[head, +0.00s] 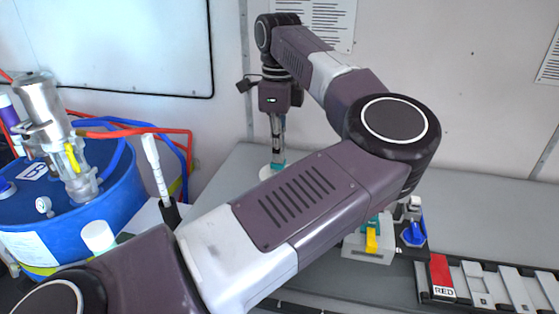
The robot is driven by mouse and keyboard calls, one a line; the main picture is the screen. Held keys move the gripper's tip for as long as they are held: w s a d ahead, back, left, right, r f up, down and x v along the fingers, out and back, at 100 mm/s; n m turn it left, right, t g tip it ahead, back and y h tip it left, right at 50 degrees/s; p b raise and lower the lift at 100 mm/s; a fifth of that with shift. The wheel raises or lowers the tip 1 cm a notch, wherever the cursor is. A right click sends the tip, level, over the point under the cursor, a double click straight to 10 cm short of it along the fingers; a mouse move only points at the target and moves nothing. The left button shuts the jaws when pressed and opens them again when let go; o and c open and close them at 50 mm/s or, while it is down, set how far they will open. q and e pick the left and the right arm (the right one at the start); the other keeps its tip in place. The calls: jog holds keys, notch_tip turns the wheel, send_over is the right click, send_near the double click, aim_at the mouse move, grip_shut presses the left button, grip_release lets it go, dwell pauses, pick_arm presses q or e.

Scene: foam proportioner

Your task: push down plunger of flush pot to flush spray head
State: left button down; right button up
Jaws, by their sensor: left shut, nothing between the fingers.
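My left gripper (278,152) points straight down at the back of the grey bench, with its fingers shut and nothing seen between them. Its fingertips are at a small teal part (278,164) above a white round piece (266,173), which looks like the flush pot. I cannot tell whether the fingertips touch the plunger or how far down it is. My forearm hides part of the pot. A light block with a yellow part (372,240) and teal parts stands at the centre right, partly behind my arm; I cannot tell if it is the spray head. My right gripper is not in view.
A blue drum (120,215) with a metal pump (45,105) and red and blue hoses stands at the left. A blue item (413,233) and a rack with a red "RED" piece (441,275) are at the right. The bench (490,220) is clear at the back right.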

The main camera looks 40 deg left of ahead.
pick_arm(q)
jog(key=shift+f+b, duration=0.35)
jog(key=shift+f, duration=0.25)
jog(key=shift+r, duration=0.15)
jog(key=shift+r+p, duration=2.7)
jog(key=shift+r, duration=1.3)
jog(key=shift+f, duration=0.15)
